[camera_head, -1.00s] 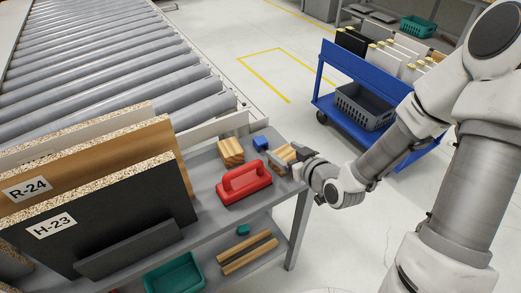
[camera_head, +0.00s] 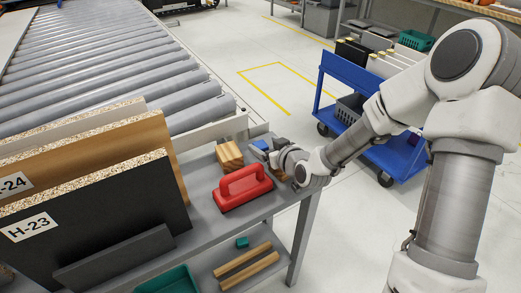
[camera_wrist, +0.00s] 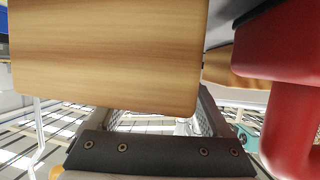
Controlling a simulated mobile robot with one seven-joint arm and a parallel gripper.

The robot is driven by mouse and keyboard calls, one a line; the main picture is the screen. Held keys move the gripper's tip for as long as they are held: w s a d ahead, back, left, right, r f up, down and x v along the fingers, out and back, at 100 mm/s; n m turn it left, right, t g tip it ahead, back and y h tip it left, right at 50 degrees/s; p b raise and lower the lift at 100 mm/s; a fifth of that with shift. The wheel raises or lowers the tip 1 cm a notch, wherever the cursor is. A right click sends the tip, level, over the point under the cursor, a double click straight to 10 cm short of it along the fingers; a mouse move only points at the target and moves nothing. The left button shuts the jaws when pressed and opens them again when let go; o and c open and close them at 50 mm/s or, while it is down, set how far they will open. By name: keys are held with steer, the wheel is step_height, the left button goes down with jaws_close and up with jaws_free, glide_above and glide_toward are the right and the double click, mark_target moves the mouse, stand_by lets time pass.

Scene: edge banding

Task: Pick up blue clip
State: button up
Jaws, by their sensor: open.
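The blue clip (camera_head: 261,144) is a small blue piece on the grey bench top, near its far edge, right of a striped wooden block (camera_head: 230,156). My gripper (camera_head: 265,152) is open and reaches in low from the right, its fingers close to the clip and partly hiding it. I cannot tell whether they touch. In the wrist view my gripper (camera_wrist: 160,118) shows spread fingers, with a wooden block (camera_wrist: 105,55) filling the picture beyond them. The clip cannot be made out with certainty there; a bit of blue shows at the left edge.
A red handled tool (camera_head: 242,188) lies close to my gripper, also at right in the wrist view (camera_wrist: 290,70). Another wooden block is mostly hidden behind my wrist. Upright boards (camera_head: 100,215) fill the bench's left. The roller conveyor (camera_head: 130,75) lies behind; a blue cart (camera_head: 395,155) stands right.

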mark_target(261, 145)
steer(key=x, duration=0.3)
steer(key=shift+a+f, duration=0.1)
steer(key=shift+a, duration=0.05)
jaws_close()
stand_by(0.3)
